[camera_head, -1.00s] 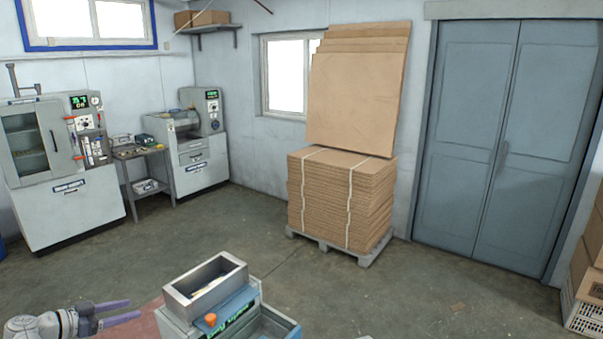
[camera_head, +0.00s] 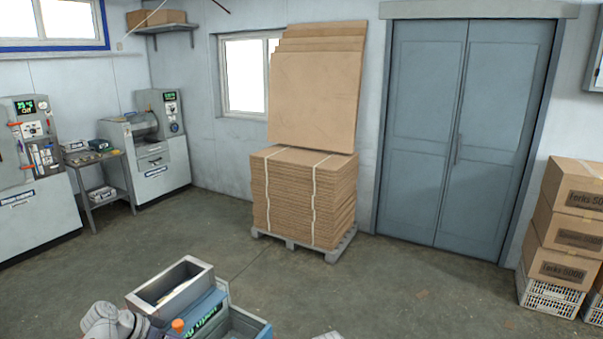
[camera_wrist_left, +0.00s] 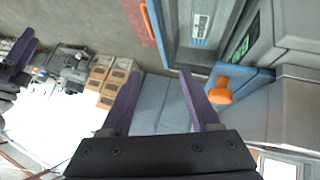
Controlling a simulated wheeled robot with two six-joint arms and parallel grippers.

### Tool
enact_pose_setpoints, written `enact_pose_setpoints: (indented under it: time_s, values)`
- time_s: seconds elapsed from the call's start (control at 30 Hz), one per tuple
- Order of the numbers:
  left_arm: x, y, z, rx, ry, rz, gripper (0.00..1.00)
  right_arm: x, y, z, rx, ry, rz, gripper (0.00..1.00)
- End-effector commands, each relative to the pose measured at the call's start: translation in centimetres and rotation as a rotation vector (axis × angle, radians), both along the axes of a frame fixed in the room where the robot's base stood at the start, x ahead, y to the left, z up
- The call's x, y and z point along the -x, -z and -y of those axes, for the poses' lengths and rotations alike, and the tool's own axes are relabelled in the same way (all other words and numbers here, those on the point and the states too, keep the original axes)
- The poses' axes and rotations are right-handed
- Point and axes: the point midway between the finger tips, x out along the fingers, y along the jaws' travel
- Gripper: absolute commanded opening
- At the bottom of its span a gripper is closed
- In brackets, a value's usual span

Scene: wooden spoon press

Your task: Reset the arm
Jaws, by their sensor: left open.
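My left arm's wrist shows at the bottom left of the head view, close against the machine, with its fingers out of sight there. In the left wrist view my left gripper (camera_wrist_left: 160,95) has its two purple fingers spread apart with nothing between them. The machine has an open grey metal box (camera_head: 172,285) on top, with something inside that I cannot make out. Its orange knob (camera_head: 178,325) also shows in the left wrist view (camera_wrist_left: 220,92), right of the fingers. Purple fingers of my other gripper (camera_wrist_left: 20,55) show at that view's left edge; their opening is unclear.
A pallet of strapped cardboard sheets (camera_head: 303,198) stands by the wall. Blue-grey double doors (camera_head: 455,135) are to its right. Cartons (camera_head: 563,232) rest on white crates (camera_head: 548,295) at the right. Grey machines (camera_head: 150,150) stand at the left. The floor between is clear.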

Motion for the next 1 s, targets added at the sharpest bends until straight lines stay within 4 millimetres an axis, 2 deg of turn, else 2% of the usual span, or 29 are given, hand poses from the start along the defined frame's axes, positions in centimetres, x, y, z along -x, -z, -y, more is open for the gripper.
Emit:
enact_pose_setpoints:
  time_s: [0.03, 0.2, 0.4, 0.5, 0.7, 0.83, 1.0]
  values:
    - [0.5, 0.9, 3.2, -0.02, 0.025, -0.062, 0.62, 0.0, 0.1, 0.0, 0.0, 0.0, 0.0, 0.5]
    - [2.6, 3.4, 10.9, -0.126, 0.047, -0.264, 0.62, 0.0, 0.3, 0.0, 0.0, 0.0, 0.0, 0.5]
    - [6.1, 5.5, 18.0, -0.305, 0.031, -0.432, 0.62, 0.0, 0.6, 0.0, 0.0, 0.0, 0.0, 0.5]
    - [8.1, 6.2, 20.7, -0.41, 0.005, -0.481, 0.62, 0.0, 0.7, 0.0, 0.0, 0.0, 0.0, 0.5]
    - [11.4, 6.8, 24.4, -0.59, -0.064, -0.508, 0.62, 0.0, 0.8, 0.0, 0.0, 0.0, 0.0, 0.5]
    - [12.6, 6.8, 25.6, -0.662, -0.104, -0.499, 0.62, 0.0, 0.9, 0.0, 0.0, 0.0, 0.0, 0.5]
    - [13.2, 6.8, 26.2, -0.702, -0.131, -0.488, 0.62, 0.0, 0.9, 0.0, 0.0, 0.0, 0.0, 0.5]
